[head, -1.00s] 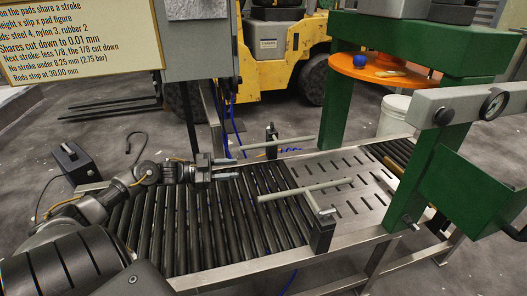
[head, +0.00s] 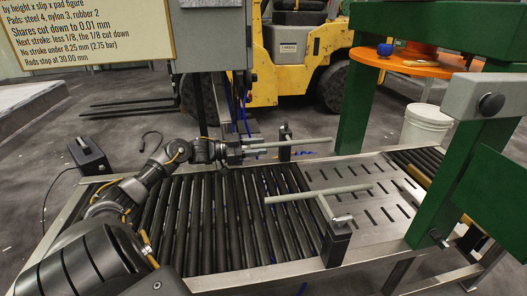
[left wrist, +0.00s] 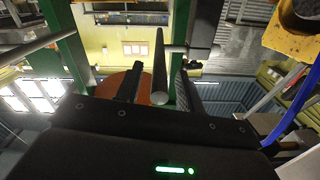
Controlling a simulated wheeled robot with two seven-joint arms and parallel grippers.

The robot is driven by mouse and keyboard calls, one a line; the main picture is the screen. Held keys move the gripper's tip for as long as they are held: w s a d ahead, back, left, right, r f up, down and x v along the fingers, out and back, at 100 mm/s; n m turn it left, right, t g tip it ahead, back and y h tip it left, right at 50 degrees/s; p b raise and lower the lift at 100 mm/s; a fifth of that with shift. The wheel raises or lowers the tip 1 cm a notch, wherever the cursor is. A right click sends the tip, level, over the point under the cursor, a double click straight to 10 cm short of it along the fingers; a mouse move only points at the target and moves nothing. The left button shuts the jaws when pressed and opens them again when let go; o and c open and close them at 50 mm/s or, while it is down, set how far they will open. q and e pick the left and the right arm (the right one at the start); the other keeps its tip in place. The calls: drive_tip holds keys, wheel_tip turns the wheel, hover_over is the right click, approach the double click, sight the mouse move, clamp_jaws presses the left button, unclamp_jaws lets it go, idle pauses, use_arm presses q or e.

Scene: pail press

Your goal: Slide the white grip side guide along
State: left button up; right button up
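Two side guides with pale rods stand over the conveyor. The far guide's rod (head: 300,142) runs left to right from a dark post (head: 285,152). The near guide's rod (head: 318,193) is on a black block at the front rail, with a light handle (head: 342,219). I cannot tell for sure which has the white grip. My left gripper (head: 252,152) is at the left end of the far rod, pointing right. In the left wrist view that rod (left wrist: 160,65) looks dark, end-on between the fingers (left wrist: 158,88), which appear apart. Contact is unclear. My right gripper is not visible.
Black rollers (head: 215,215) lead to a slotted steel plate (head: 375,200) inside the green press frame (head: 355,105). A white pail (head: 425,128) stands behind. A yellow forklift (head: 295,60) and a sign (head: 85,40) are beyond the far side.

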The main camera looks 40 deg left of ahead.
use_arm(q)
drive_tip(key=shift+x, duration=1.1)
drive_tip(key=shift+c, duration=0.5)
clamp_jaws()
